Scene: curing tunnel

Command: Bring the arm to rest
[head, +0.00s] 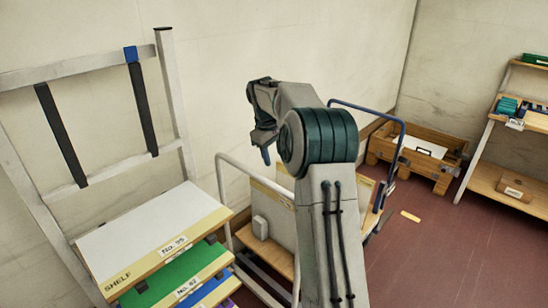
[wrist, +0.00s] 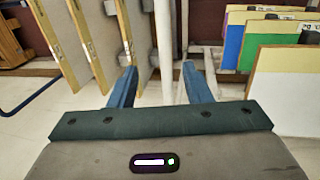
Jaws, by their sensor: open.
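My arm is raised in the middle of the head view, bent at its green joint, with my gripper (head: 265,155) hanging down at its far end. In the wrist view my gripper (wrist: 160,82) has its two blue fingers spread apart with nothing held between them. A pale post shows behind the gap. In the head view the gripper is seen against the wall, above a cart (head: 262,270) with upright boards. I cannot tell the exact distance to the cart.
A rack with coloured, labelled shelves (head: 150,235) stands at left; its panels (wrist: 283,85) show at right in the wrist view. Upright boards (wrist: 82,45) stand at left there. A wooden crate (head: 440,172) and shelving (head: 500,180) are at right. Red floor (head: 450,255) is open.

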